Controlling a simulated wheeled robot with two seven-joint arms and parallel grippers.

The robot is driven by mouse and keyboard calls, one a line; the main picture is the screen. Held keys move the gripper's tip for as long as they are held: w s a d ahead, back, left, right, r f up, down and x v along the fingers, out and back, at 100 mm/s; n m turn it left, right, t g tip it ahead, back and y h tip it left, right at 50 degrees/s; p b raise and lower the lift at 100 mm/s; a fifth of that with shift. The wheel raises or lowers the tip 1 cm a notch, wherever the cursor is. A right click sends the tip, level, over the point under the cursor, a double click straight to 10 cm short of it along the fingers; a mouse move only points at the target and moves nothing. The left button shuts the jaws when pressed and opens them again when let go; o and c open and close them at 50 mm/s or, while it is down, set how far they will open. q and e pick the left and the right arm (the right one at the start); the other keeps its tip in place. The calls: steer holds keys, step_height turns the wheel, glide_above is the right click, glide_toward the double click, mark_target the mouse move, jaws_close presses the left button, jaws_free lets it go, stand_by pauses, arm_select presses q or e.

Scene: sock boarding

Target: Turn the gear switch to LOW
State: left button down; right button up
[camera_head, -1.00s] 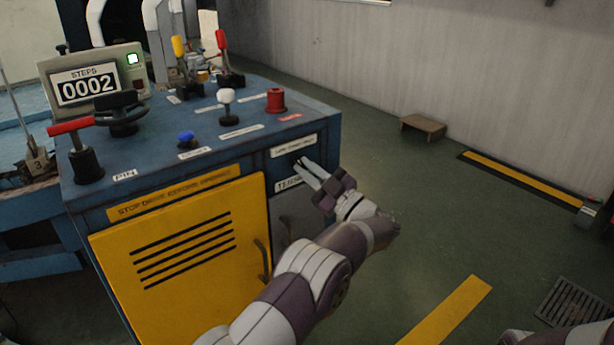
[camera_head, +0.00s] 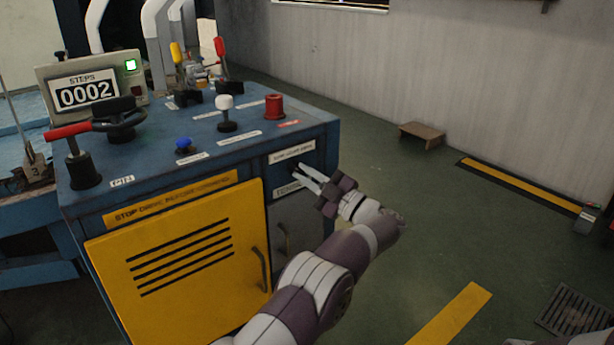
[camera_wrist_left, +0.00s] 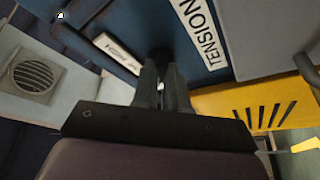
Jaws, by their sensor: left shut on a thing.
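The gear switch is a small dark knob on the front panel of the blue cabinet (camera_head: 230,158), below a white label (camera_head: 292,153) whose small text I cannot read for certain. My left gripper (camera_head: 297,174) reaches it from the right with its fingers shut on it. The switch is mostly hidden by the fingertips in the head view. In the left wrist view the dark knob (camera_wrist_left: 160,54) shows at the tips of the fingers (camera_wrist_left: 163,78), between the small white label (camera_wrist_left: 117,53) and the TENSION label (camera_wrist_left: 200,32). I cannot tell which way the switch points. My right gripper is out of view.
The cabinet top carries a red T-handle (camera_head: 68,131), a black handwheel (camera_head: 120,120), a blue knob (camera_head: 184,145), a white-topped lever (camera_head: 225,103) and a red button (camera_head: 274,106). The display (camera_head: 88,93) reads 0002. A yellow door (camera_head: 180,285) is below.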

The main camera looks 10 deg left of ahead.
arm_select(q)
steer(key=c, duration=1.2)
jaws_free()
steer(key=shift+o, duration=0.2)
steer(key=p+v, duration=0.4)
steer(key=v, duration=0.8)
steer(key=shift+s+d+f, duration=0.15)
steer(key=shift+d+f, duration=0.1)
steer(key=shift+d, duration=0.05)
